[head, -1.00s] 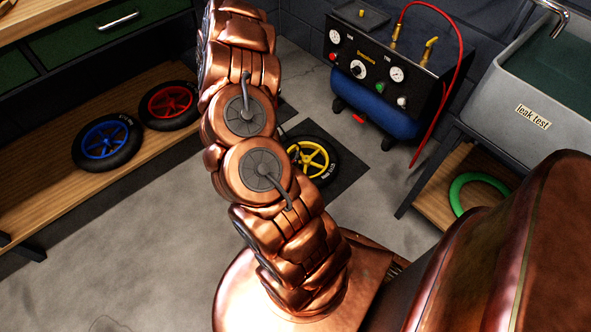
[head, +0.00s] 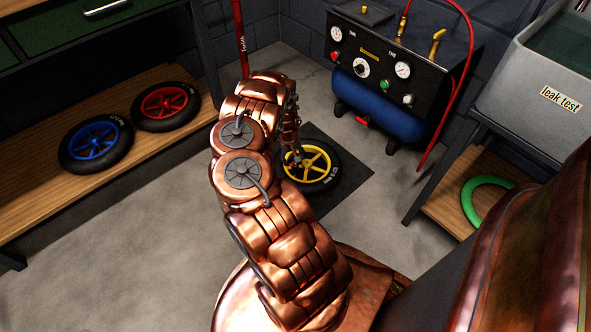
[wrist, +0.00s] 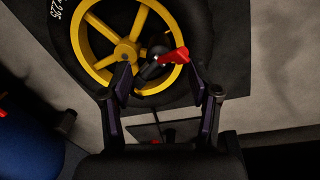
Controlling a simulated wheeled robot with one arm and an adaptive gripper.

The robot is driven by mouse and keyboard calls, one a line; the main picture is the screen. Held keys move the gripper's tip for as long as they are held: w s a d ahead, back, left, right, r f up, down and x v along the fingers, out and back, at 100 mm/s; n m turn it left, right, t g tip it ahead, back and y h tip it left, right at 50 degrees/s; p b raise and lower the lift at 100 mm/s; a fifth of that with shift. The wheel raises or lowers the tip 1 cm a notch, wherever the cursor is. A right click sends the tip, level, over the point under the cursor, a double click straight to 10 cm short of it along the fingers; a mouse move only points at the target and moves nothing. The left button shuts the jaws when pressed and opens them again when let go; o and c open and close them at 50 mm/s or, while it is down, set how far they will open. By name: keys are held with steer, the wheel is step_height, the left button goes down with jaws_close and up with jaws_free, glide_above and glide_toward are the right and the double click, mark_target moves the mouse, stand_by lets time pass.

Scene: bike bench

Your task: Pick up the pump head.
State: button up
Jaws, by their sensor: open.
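The pump head (wrist: 172,57), a small black piece with a red lever, shows in the wrist view over the yellow-spoked wheel (wrist: 86,50). My gripper (wrist: 157,78) is open, its two dark fingers on either side of the lower part of the pump head. I cannot tell whether they touch it. In the head view, my gripper is mostly hidden by my arm, just left of the yellow wheel (head: 335,185), which lies on a dark mat (head: 358,178).
A blue compressor tank (head: 375,105) with a gauge panel (head: 385,65) and red hose stands behind the mat. Blue (head: 97,143) and red (head: 166,105) wheels lie on a wooden shelf at left. A leak test sink (head: 510,85) and green ring (head: 470,200) are at right.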

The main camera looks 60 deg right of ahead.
mark_target(295, 166)
steer(key=f+b, duration=0.1)
steer(key=f, duration=0.1)
steer(key=f+b, duration=0.2)
steer(key=f, duration=0.1)
steer(key=shift+s+d+f, duration=0.25)
steer(key=shift+s+f, duration=0.05)
steer(key=shift+f, duration=0.05)
steer(key=shift+c, duration=0.2)
jaws_close()
